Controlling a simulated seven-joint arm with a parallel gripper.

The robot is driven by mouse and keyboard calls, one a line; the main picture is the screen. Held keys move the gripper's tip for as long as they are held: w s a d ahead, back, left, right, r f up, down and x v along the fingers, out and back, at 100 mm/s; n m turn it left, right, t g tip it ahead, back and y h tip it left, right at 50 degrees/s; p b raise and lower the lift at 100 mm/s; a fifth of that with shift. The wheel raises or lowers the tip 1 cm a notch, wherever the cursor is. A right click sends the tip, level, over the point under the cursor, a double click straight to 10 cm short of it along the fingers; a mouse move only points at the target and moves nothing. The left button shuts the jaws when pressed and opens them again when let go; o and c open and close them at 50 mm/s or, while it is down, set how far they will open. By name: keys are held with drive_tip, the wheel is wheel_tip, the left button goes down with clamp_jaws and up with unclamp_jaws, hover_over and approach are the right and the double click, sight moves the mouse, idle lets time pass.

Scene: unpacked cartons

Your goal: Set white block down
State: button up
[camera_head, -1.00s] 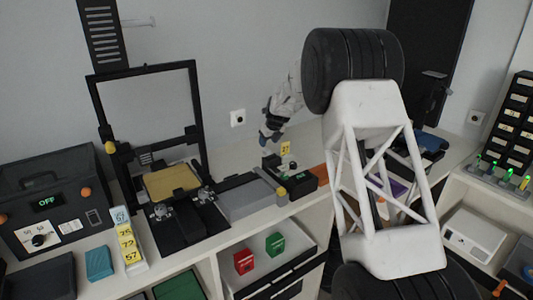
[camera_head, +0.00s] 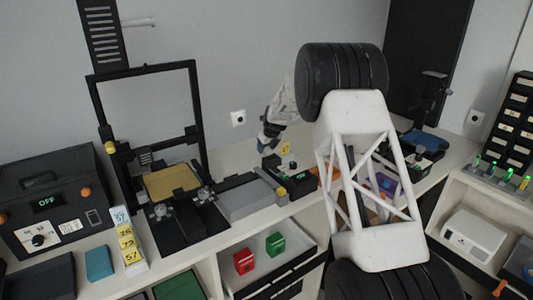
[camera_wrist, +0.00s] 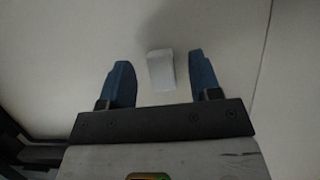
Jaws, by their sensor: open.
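The white block (camera_wrist: 161,70) shows in the wrist view on a pale surface. It lies between my gripper's (camera_wrist: 160,62) two blue fingers as seen from the wrist, with a gap on both sides. The fingers are apart and do not touch it. I cannot tell how far the fingertips are above the surface. In the head view my gripper (camera_head: 266,138) points down near the back of the counter, close to the wall. I cannot make out the white block in that view.
A black frame device with a gold plate (camera_head: 172,181) stands left of my gripper. A small black box with a yellow tag (camera_head: 286,148) is just in front of it. Red (camera_head: 244,261) and green (camera_head: 275,244) boxes sit on a shelf below. My arm hides part of the right counter.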

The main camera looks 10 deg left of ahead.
sight(267, 149)
drive_tip(key=shift+w+a+f, duration=0.1)
drive_tip(key=shift+a+f, duration=0.05)
drive_tip(key=shift+f, duration=0.2)
idle(0.3)
drive_tip(key=c, duration=1.1)
drive_tip(key=shift+o, duration=0.2)
wheel_tip(267, 149, up, 10)
idle(0.7)
